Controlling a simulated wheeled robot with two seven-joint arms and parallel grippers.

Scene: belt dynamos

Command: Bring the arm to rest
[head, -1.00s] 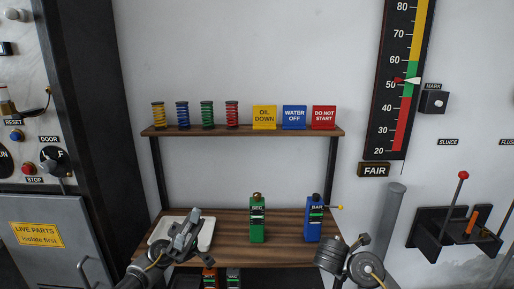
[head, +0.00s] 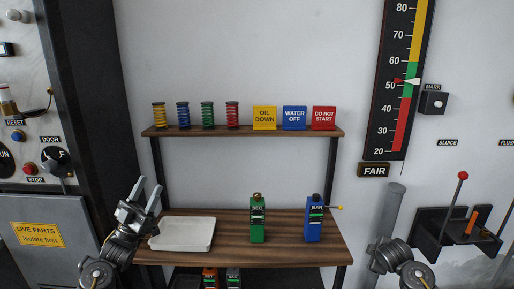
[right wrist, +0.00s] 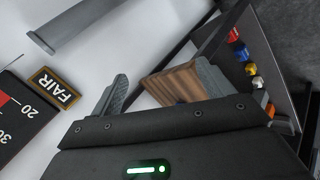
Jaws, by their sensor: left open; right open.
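My left gripper (head: 138,194) is open and empty. It is raised at the left of the wooden bench (head: 190,256), in front of the wall and left of the white tray (head: 182,234). My right arm shows at the lower right of the head view, with its gripper out of that picture. In the right wrist view my right gripper (right wrist: 160,90) is open, with its fingers apart and nothing seen between them. Part of the wooden bench (right wrist: 172,84) shows beyond its fingers.
A green device (head: 257,222) and a blue device (head: 313,222) stand upright on the bench. The shelf (head: 240,131) above holds several coloured coils and three signs. A grey post (head: 390,215) and a lever panel (head: 455,230) are at the right. A grey cabinet (head: 40,215) is at the left.

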